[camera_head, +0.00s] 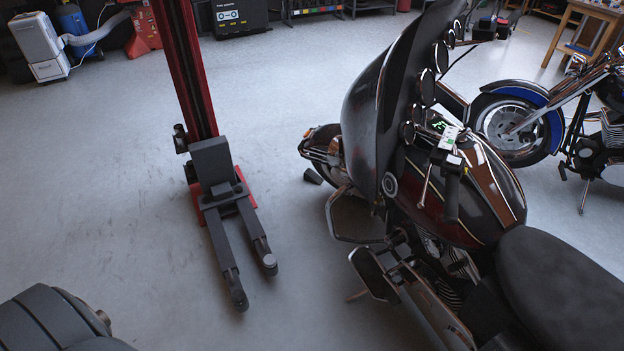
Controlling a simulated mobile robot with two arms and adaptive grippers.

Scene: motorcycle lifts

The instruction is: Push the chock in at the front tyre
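The front tyre is mostly hidden under the front fender (322,146) and behind the big dark fairing. I cannot tell whether the chock touches the tyre. The nearer motorcycle (480,190) stands on the right with its seat toward me. Neither of my grippers shows. A dark rounded part at the bottom left looks like part of my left arm.
A red lift column (186,70) with two dark forks (243,240) on the floor stands left of the chock, with a floor gap between them. A blue motorcycle (520,120) is at the right. Cabinets and machines line the back. The left floor is clear.

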